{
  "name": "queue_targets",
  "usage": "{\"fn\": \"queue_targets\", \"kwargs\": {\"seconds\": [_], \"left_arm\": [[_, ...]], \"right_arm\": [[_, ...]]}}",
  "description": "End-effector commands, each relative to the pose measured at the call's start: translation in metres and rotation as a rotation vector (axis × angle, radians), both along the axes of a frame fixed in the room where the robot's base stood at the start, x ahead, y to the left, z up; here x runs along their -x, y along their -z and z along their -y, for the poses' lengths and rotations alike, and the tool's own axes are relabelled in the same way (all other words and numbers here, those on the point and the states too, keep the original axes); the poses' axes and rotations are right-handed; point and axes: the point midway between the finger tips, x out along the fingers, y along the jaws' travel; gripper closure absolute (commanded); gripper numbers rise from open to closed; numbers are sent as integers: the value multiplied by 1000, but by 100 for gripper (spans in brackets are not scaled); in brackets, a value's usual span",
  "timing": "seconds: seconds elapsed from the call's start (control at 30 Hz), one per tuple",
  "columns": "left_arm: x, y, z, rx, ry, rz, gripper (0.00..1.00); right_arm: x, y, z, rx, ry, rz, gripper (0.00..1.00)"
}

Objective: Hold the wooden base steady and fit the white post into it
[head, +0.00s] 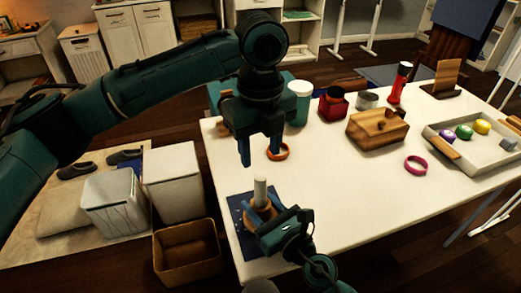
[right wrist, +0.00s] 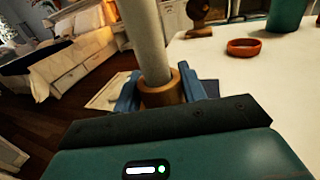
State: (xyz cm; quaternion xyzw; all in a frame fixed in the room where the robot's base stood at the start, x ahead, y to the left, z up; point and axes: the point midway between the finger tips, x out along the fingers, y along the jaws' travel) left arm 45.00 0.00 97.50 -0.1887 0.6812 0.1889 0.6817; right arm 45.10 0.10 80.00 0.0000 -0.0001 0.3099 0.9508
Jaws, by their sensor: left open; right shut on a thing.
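The wooden base (head: 260,206) stands on the dark blue mat (head: 238,228) near the table's front left corner. My right gripper (head: 262,214) is shut on it; in the right wrist view the round base (right wrist: 163,96) sits between the two blue fingers. The white post (head: 260,188) stands upright with its lower end in the base's opening; it also shows in the right wrist view (right wrist: 147,42). How deep it sits cannot be told. My left gripper (head: 260,158) is open and empty, fingers pointing down, above the post and apart from it.
An orange ring (head: 278,152) lies close behind the left gripper. The table's front middle is clear.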

Motion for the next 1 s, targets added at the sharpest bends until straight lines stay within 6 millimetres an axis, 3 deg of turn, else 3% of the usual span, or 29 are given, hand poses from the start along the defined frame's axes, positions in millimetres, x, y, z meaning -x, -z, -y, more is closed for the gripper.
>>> {"fn": "queue_targets", "kwargs": {"seconds": [0.13, 0.17, 0.47, 0.77, 1.0], "left_arm": [[0, 0, 0, 0, 0, 0, 55], [0, 0, 0, 0, 0, 0, 55], [0, 0, 0, 0, 0, 0, 55], [0, 0, 0, 0, 0, 0, 55], [0, 0, 0, 0, 0, 0, 55]], "right_arm": [[0, 0, 0, 1, 0, -1, 83], [0, 0, 0, 1, 0, -1, 58], [0, 0, 0, 0, 0, 0, 33], [2, 1, 2, 1, 0, 0, 33], [27, 1, 20, 8, -3, 2, 33]]}}
